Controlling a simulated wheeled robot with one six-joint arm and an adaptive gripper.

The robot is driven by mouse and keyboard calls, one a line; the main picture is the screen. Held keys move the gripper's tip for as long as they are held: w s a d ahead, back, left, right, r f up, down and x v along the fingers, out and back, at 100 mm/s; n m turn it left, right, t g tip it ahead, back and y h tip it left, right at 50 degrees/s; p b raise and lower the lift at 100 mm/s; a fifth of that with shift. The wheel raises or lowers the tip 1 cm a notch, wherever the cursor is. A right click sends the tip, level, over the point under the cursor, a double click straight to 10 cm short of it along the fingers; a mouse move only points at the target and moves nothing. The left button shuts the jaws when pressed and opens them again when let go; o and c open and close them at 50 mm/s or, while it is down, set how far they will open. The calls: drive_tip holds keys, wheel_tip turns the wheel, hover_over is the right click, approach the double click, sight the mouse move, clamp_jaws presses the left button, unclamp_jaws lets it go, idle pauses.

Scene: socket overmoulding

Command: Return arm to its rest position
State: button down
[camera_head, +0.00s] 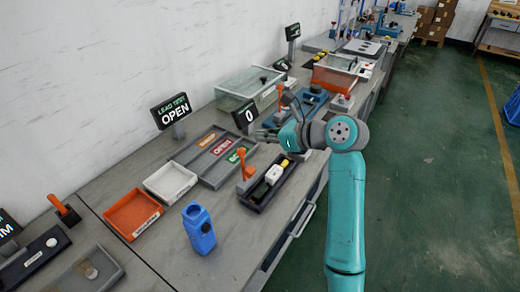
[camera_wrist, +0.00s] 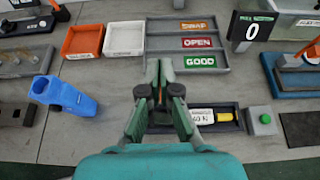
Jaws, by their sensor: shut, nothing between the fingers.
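My gripper (camera_wrist: 159,82) is shut and empty. In the wrist view it hangs over the bench, its fingertips pointing towards the tray with the SWAP, OPEN and GOOD labels (camera_wrist: 218,60). Below the fingers in that view, a dark fixture (camera_wrist: 236,110) holds a white piece and a yellow piece; my gripper hides part of it. In the head view my teal arm (camera_head: 345,205) reaches up from the floor side and bends left over the bench edge. The fingers there (camera_head: 290,105) are small and hard to make out.
An orange bin (camera_head: 132,213) and a white bin (camera_head: 170,181) sit left of the labelled tray. A blue holder (camera_head: 199,230) stands near the bench's front edge. Display signs (camera_head: 173,111) and a clear box (camera_head: 248,84) stand behind.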

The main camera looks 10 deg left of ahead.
drive_tip(key=shift+d+r, duration=0.2)
drive_tip(key=shift+r, duration=0.15)
